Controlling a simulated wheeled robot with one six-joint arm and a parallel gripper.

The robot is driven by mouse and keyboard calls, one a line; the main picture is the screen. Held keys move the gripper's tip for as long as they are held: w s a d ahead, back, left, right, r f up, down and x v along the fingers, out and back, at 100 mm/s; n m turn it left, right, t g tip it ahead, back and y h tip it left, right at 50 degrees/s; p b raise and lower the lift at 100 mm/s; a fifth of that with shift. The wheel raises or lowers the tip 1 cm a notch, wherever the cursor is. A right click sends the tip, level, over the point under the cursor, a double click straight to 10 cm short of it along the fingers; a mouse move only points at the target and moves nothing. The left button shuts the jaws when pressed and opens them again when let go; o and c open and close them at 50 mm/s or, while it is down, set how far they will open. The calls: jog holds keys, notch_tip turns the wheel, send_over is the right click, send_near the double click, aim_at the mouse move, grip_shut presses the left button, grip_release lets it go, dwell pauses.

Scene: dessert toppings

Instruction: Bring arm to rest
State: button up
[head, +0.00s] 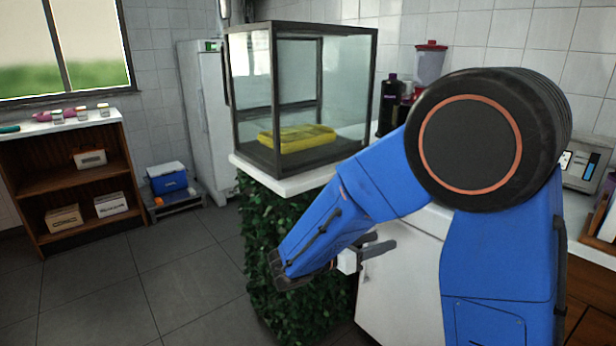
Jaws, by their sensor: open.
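My blue arm with its black round joint fills the right half of the head view. It bends down to the left in front of the counter. My gripper (374,250) shows partly behind the forearm, with grey fingers pointing right and a gap between them. It is open, and I see nothing between the fingers. It is in front of the white cabinet front, below the counter top. Part of the gripper is hidden by the forearm.
A wooden shelf (75,183) and a blue cooler (167,180) stand at left. The grey floor (150,270) at left is clear.

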jog(key=s+d+m+g+y, duration=0.7)
jog(key=s+d+m, duration=0.5)
jog(key=s, duration=0.4)
jog(key=s+a+r+m+t+y, duration=0.1)
jog(key=s+a+m+t+y, duration=0.3)
jog(key=s+m+y, duration=0.4)
jog(key=shift+s+a+m+t, duration=0.3)
jog(key=shift+s+a+m, duration=0.3)
jog(key=shift+s+m, duration=1.65)
jog(key=shift+w+m, duration=0.65)
jog(key=shift+w, duration=0.05)
